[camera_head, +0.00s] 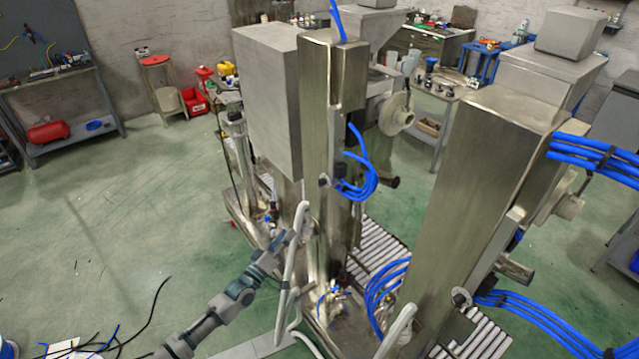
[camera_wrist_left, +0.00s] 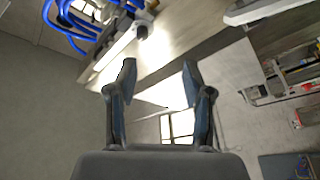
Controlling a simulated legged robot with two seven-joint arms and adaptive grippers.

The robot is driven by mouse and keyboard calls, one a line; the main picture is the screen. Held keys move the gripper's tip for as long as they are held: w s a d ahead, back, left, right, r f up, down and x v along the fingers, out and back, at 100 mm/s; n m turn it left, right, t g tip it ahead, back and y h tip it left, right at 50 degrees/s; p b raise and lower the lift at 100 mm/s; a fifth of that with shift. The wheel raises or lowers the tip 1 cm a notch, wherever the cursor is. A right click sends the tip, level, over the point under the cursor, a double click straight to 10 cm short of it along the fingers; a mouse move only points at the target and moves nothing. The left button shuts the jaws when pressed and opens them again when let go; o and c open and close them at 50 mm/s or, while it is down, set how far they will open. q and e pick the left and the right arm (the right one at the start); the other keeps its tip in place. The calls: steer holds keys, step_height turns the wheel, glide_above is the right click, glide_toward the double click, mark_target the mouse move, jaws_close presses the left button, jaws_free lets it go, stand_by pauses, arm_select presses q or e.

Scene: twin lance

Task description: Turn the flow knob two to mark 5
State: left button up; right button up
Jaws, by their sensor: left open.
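My left gripper (camera_head: 284,241) reaches in from the lower left, beside the lower part of the middle steel column (camera_head: 327,120). In the left wrist view the gripper (camera_wrist_left: 158,78) is open, with its two dark fingers apart and nothing between them. A steel surface (camera_wrist_left: 185,52) lies behind the fingertips there. Small round dark fittings sit on the middle column (camera_head: 324,182) and on the right steel column (camera_head: 461,298). I cannot tell which, if either, is flow knob two, and no mark 5 can be read. My right gripper is not in view.
A pale upright tube (camera_head: 291,262) stands close by my left gripper. Blue hoses (camera_head: 358,180) loop from the middle column, and more (camera_head: 385,290) hang between the columns. A roller conveyor (camera_head: 378,245) runs at floor level. Green floor (camera_head: 130,210) at the left is mostly open.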

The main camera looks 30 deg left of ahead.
arm_select(q)
step_height(320, 180, up, 4)
steer(key=p, duration=0.2)
glide_toward(319, 186)
steer(key=shift+t, duration=0.4)
steer(key=x, duration=0.4)
steer(key=d+x, duration=0.1)
steer(key=x, duration=0.1)
steer(key=shift+w+a, duration=0.2)
steer(key=shift+w, duration=0.35)
steer(key=shift+w+a, duration=0.15)
steer(key=shift+w, duration=0.4)
steer(key=shift+w+a, duration=0.3)
steer(key=shift+w, duration=0.25)
steer(key=shift+d+r, duration=0.15)
steer(key=shift+d, duration=0.3)
steer(key=c, duration=0.6)
steer(key=shift+d, duration=0.1)
jaws_close()
steer(key=shift+a, duration=0.2)
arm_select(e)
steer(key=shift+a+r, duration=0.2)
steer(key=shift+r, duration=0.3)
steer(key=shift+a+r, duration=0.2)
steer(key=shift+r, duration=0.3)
